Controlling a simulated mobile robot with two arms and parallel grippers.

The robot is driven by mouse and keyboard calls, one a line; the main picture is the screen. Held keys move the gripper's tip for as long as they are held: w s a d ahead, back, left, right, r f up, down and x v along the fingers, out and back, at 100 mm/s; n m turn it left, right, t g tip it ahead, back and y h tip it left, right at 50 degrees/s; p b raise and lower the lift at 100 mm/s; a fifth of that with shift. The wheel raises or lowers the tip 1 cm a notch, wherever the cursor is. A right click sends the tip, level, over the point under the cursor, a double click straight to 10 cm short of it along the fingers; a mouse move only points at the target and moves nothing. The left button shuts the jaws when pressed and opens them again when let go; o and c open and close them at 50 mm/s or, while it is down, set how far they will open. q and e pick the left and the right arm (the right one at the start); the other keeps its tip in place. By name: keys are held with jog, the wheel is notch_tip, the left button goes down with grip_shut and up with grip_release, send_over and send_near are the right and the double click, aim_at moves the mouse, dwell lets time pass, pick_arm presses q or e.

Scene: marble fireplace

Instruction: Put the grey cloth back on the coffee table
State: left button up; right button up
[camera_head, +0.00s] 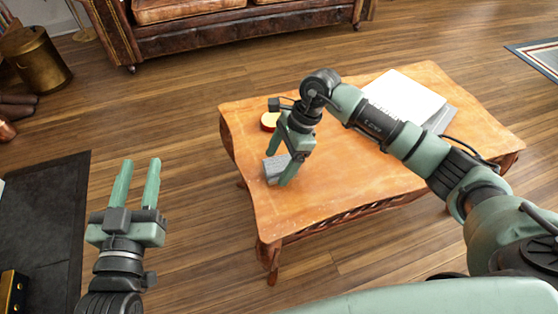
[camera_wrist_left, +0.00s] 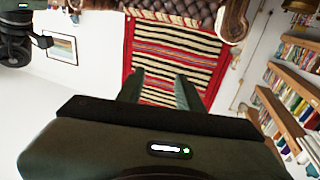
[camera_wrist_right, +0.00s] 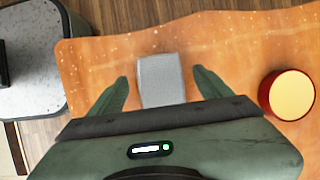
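The grey cloth (camera_head: 273,170) is a small folded block at the left part of the wooden coffee table (camera_head: 330,185). It appears to rest on the tabletop. My right gripper (camera_head: 279,168) points down over it with the fingers spread on either side. In the right wrist view the cloth (camera_wrist_right: 161,80) lies between the two fingertips (camera_wrist_right: 160,82), with a gap on each side. My left gripper (camera_head: 139,165) is open and empty, left of the table and away from it. Its fingers are also apart in the left wrist view (camera_wrist_left: 159,88).
A round red and yellow tin (camera_head: 269,121) stands on the table near the cloth; it also shows in the right wrist view (camera_wrist_right: 290,95). A white book or laptop-like stack (camera_head: 405,97) lies at the table's right. A leather sofa (camera_head: 220,25) and brass bucket (camera_head: 36,58) stand behind.

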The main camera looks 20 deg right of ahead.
jog(key=shift+d+r, duration=0.15)
jog(key=shift+r, duration=0.35)
jog(key=p+v, duration=0.1)
jog(key=v, duration=0.5)
jog(key=shift+p, duration=0.4)
jog(key=shift+d+r, duration=0.2)
jog(key=shift+r, duration=0.15)
pick_arm(q)
notch_tip(320, 180, down, 8)
jog(key=s+a+g+y, duration=0.1)
jog(key=s+g, duration=0.1)
jog(key=g, duration=0.2)
jog(key=shift+a+g+y, duration=0.35)
jog(key=shift+g+y, duration=0.05)
jog(key=shift+s, duration=0.1)
pick_arm(e)
jog(key=shift+s+f, duration=0.1)
